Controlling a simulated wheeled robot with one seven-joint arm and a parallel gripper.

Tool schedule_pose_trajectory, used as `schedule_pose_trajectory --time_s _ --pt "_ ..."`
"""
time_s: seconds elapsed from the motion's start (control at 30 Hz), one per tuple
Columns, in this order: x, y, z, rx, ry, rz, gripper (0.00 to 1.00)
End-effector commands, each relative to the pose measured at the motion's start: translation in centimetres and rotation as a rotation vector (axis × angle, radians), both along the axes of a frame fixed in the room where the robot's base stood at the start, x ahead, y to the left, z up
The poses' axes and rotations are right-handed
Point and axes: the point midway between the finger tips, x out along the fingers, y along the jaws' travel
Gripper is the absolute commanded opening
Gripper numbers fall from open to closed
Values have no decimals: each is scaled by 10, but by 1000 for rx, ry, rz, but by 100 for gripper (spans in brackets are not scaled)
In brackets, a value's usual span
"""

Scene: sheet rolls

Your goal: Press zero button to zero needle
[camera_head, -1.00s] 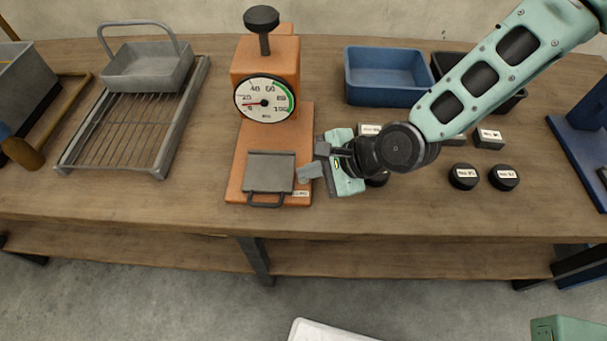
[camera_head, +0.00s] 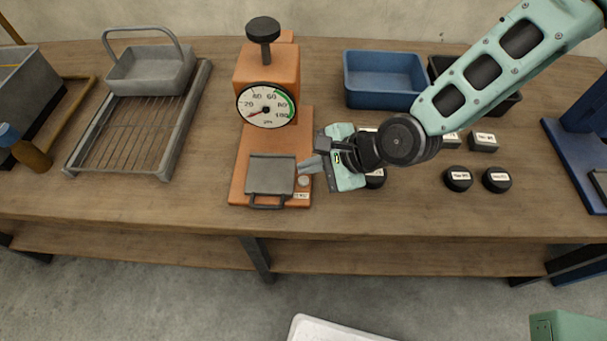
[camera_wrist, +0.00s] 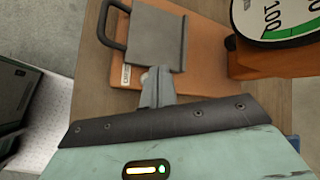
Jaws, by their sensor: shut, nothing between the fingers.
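The orange gauge stand (camera_head: 268,68) has a round white dial (camera_head: 266,105) with a green band at its high end. Its red needle points to the lower left, near the low end of the scale. A grey hinged plate (camera_head: 270,175) with a handle lies on the orange base. The small round silver zero button (camera_head: 303,181) is to the right of the plate, above a white label. My gripper (camera_head: 304,168) is shut and empty, its tips just behind the button in the head view. In the wrist view the shut fingers (camera_wrist: 156,90) partly hide the button; contact cannot be told.
A wire rack (camera_head: 135,135) with a grey basket (camera_head: 150,70) stands left. A blue bin (camera_head: 385,75) and a dark bin are behind my arm. The table front is clear.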

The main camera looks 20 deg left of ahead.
Motion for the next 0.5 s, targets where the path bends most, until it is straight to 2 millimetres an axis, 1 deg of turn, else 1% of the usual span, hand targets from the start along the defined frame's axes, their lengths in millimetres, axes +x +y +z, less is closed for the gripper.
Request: schedule_pose_trajectory --time_s 0.03,0.3,0.4,0.5 --pt "0 0 10 0 1 -1 0" --pt "0 0 36 0 1 1 0" --pt "0 0 39 -1 1 0 0" --pt "0 0 38 -1 1 0 0"
